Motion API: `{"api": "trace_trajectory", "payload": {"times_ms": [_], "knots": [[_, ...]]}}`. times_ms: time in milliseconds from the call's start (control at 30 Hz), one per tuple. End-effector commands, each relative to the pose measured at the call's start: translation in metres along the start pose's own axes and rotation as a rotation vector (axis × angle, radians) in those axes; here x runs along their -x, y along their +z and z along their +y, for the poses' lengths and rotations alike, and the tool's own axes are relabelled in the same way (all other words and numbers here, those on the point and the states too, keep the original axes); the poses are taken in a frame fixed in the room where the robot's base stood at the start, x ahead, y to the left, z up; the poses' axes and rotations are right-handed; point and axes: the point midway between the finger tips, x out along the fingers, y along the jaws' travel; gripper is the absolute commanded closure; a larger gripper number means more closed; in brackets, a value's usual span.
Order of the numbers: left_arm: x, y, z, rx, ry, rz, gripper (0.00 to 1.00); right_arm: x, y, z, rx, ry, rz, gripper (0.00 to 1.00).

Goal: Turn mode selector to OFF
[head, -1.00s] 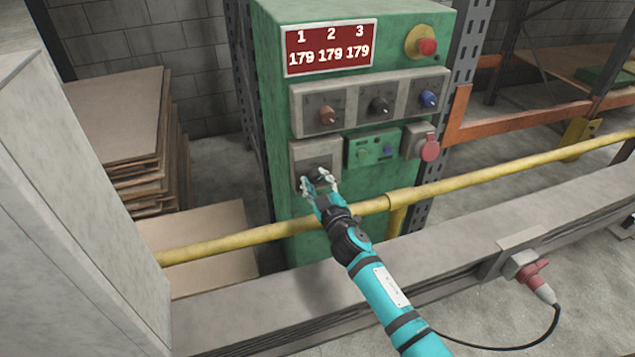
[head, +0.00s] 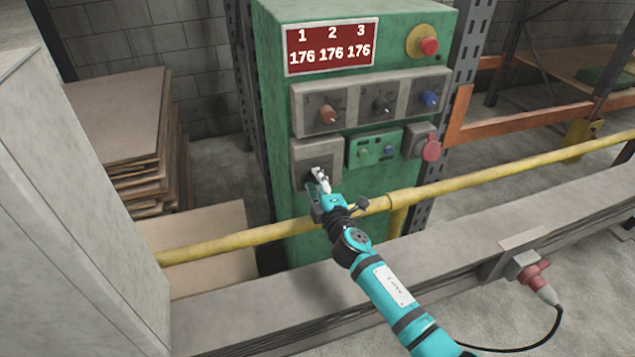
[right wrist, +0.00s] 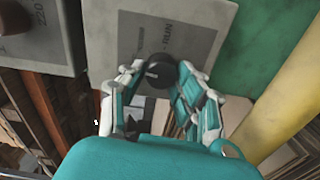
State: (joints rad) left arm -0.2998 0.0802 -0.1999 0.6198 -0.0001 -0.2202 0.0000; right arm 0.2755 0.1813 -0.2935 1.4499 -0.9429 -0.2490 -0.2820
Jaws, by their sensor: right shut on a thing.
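The mode selector appears to be the black knob on the lower left grey panel (head: 307,149) of the green cabinet (head: 281,194). In the head view my right gripper (head: 320,177) covers most of this knob. The right wrist view shows the black knob (right wrist: 160,73) with a pale pointer line, between the two fingertips of my right gripper (right wrist: 161,70). The gripper is shut on the knob, and its wrist is rolled. My left gripper is not in view.
A yellow rail (head: 440,187) runs across the cabinet's front, below my right gripper. Above the gripper is a grey panel with three knobs (head: 380,105). To its right are a small green panel (head: 375,148) and a red socket (head: 431,150). A red display (head: 330,46) reads 176.

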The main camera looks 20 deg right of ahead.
Motion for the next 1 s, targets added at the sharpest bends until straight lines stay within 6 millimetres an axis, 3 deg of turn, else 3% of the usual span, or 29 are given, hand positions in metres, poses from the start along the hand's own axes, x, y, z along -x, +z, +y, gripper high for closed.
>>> {"api": "trace_trajectory", "payload": {"times_ms": [300,800,833,1000], "knots": [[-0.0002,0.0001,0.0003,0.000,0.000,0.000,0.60,0.0004,-0.0002,-0.0021,0.108,-0.003,0.000,0.99],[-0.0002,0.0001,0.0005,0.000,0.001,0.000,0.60,0.0005,-0.0003,-0.0024,0.126,-0.003,0.001,0.99],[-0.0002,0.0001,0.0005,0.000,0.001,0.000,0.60,0.0005,-0.0003,-0.0024,0.126,-0.003,0.001,0.66],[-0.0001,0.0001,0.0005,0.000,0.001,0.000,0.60,0.0004,-0.0002,-0.0019,0.125,-0.002,0.000,0.44]]}}
